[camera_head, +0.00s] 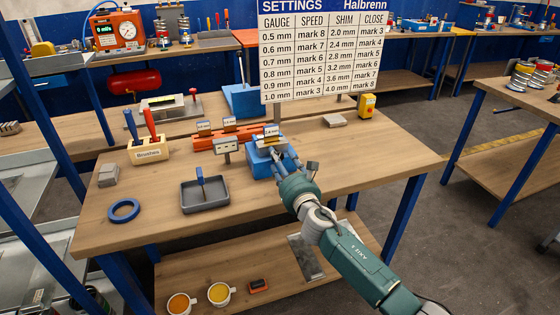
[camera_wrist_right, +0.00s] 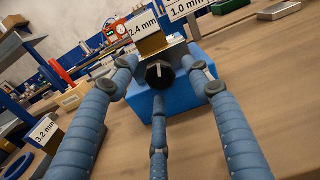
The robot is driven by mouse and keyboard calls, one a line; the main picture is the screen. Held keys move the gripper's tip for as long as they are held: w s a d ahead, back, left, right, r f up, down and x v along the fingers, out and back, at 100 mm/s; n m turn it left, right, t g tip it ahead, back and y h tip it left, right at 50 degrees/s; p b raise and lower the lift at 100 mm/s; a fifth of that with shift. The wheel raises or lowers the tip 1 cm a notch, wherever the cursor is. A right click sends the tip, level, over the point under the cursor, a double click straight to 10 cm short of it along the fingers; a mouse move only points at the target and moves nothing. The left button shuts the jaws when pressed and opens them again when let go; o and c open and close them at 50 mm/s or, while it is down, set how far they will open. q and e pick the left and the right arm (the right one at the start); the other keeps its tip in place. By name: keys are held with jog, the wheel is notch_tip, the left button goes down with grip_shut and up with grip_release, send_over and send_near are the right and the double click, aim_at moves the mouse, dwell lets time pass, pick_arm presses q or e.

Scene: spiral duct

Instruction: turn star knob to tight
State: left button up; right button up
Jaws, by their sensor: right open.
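The black star knob (camera_wrist_right: 159,73) sits on the front of a blue block (camera_wrist_right: 180,100) in the right wrist view, with a pale pointer line on its face. The blue block (camera_head: 258,165) also shows in the head view, where my gripper hides the knob. My right gripper (camera_head: 283,160) is at the block's front, its three blue fingers open and spread to the left, right and below the knob. In the right wrist view the gripper (camera_wrist_right: 160,80) holds nothing, and I cannot tell whether a fingertip touches the knob. My left gripper is not in view.
A settings board (camera_head: 322,50) stands behind the block. To its left are a grey tray (camera_head: 205,205), a brush holder (camera_head: 149,152) and a blue ring (camera_head: 124,210). The bench's right front is clear.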

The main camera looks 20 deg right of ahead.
jog(key=shift+w, duration=0.3)
jog(key=c, duration=1.1)
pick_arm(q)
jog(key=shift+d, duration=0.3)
pick_arm(e)
jog(key=shift+c, duration=0.2)
